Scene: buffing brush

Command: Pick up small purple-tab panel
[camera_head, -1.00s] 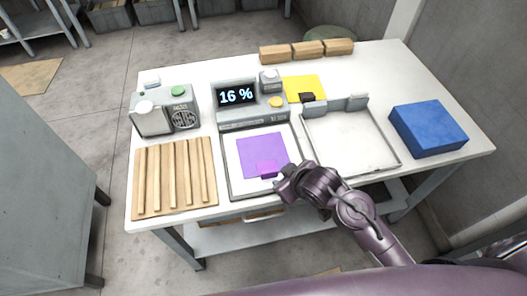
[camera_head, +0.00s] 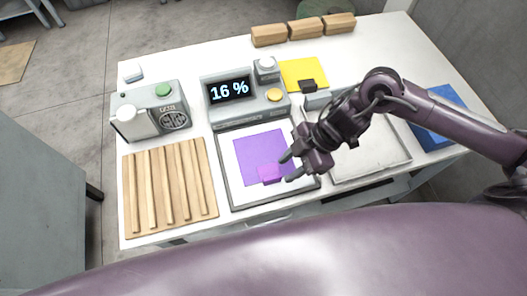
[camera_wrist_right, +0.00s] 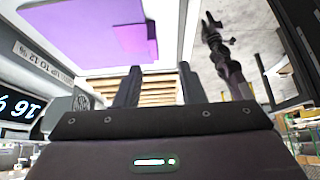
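The small purple panel (camera_head: 258,150) lies flat in the grey-rimmed white tray (camera_head: 223,180) at the table's front, with its brighter purple tab (camera_head: 271,173) at its front right corner. My right gripper (camera_head: 289,168) is just right of the tab, open, fingers pointing left at it. In the right wrist view the panel (camera_wrist_right: 85,25) and its tab (camera_wrist_right: 135,42) show at the top, beyond the two spread fingers (camera_wrist_right: 158,85), with nothing between them. A dark arm (camera_wrist_right: 222,55), apparently my left one, shows small there; its finger state is unclear.
A display unit (camera_head: 240,98) reading 16 % stands behind the tray. A slatted wooden rack (camera_head: 168,188) lies left, below a grey device (camera_head: 150,108).

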